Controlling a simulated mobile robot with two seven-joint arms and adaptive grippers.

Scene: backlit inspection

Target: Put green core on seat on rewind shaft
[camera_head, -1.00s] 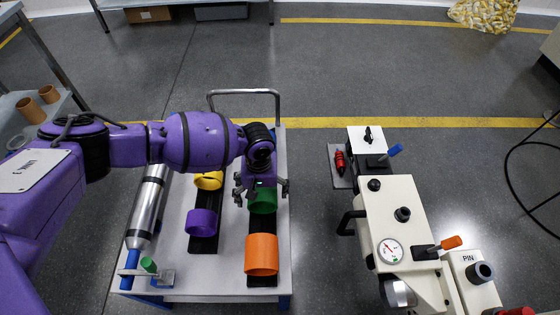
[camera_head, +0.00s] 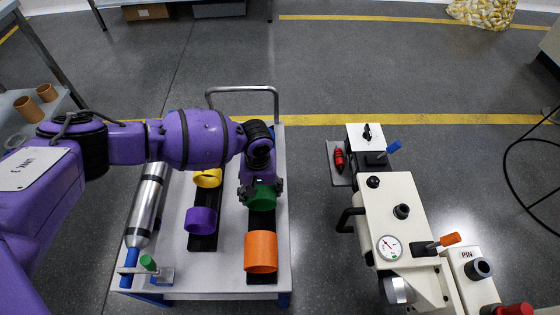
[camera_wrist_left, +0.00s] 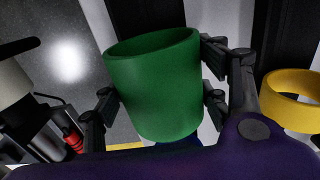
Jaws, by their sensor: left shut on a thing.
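The green core (camera_head: 262,198) is a short hollow tube on a black strip at the right side of the cart. My left gripper (camera_head: 262,186) is over it from behind and shut on it. In the left wrist view the green core (camera_wrist_left: 155,85) sits between the two fingers (camera_wrist_left: 158,98). Whether it still touches the strip is unclear. A short silver cylinder (camera_head: 397,290) sticks out of the cream machine (camera_head: 395,215) at right; I cannot tell whether it is the rewind shaft, and no seat is clearly visible. My right gripper is out of view.
The cart (camera_head: 222,278) also bears an orange core (camera_head: 261,253) in front of the green one, purple (camera_head: 201,221) and yellow (camera_head: 208,179) cores, and a silver roller (camera_head: 148,205) at left. Bare floor separates cart and machine. Coloured handles jut from the machine.

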